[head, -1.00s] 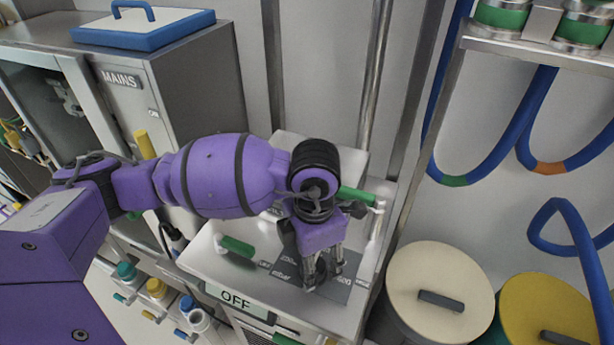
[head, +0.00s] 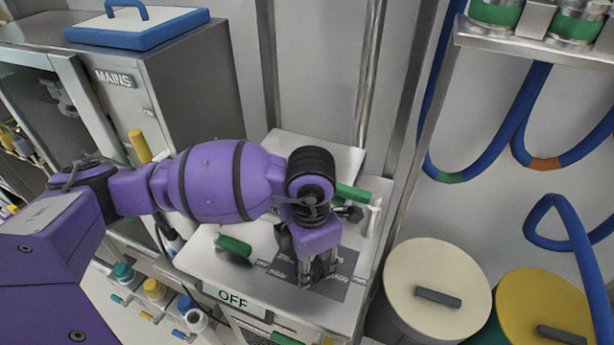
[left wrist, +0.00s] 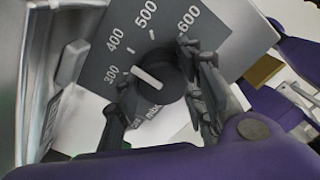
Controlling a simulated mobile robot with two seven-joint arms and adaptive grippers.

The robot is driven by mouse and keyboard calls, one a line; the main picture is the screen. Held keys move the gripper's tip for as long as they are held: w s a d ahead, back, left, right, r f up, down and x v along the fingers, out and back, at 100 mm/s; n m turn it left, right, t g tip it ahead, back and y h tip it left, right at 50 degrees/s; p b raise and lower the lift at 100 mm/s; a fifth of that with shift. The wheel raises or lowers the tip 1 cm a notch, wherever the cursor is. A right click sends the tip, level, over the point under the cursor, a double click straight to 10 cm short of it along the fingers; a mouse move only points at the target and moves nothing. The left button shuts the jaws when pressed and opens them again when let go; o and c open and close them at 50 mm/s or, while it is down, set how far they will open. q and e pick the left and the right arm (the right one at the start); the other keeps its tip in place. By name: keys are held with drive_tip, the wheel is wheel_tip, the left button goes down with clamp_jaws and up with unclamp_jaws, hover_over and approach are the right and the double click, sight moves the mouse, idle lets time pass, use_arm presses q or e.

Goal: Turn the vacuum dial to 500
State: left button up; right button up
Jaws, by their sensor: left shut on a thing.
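The vacuum dial (left wrist: 160,78) is a dark round knob with a white pointer line, on a grey scale panel (left wrist: 92,62) marked 300 to 600 in the left wrist view. The pointer's outer end lies between the 300 and 400 marks, nearer 300. My left gripper (left wrist: 155,72) is shut on the dial, one finger on each side of it. In the head view my left gripper (head: 317,270) reaches down onto the panel (head: 340,284), and its fingers hide most of the dial. My right gripper is not in view.
Green-handled valves (head: 233,245) and (head: 353,193) stand on the white worktop around my arm. Two lidded drums (head: 437,275) and (head: 545,300) stand to the right. A MAINS cabinet (head: 190,85) stands behind my left arm.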

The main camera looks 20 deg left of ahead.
use_arm(q)
drive_tip(key=shift+w, duration=0.15)
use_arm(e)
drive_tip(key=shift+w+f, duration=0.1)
use_arm(q)
drive_tip(key=shift+m+b, duration=0.5)
drive_tip(key=shift+m, duration=0.5)
drive_tip(key=m+b, duration=0.2)
drive_tip(key=m, duration=0.2)
drive_tip(key=shift+d+m, duration=0.1)
drive_tip(key=shift+m, duration=0.3)
drive_tip(key=shift+r+m+b, duration=0.1)
drive_tip(key=shift+m+b, duration=0.2)
drive_tip(key=shift+b, duration=0.05)
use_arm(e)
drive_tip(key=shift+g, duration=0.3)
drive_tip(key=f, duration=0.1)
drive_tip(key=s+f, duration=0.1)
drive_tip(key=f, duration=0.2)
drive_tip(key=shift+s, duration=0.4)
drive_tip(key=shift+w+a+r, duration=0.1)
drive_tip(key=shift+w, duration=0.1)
use_arm(q)
drive_tip(key=shift+w, duration=0.1)
drive_tip(key=o, duration=0.8)
drive_tip(key=shift+c, duration=0.2)
drive_tip(key=o, duration=0.3)
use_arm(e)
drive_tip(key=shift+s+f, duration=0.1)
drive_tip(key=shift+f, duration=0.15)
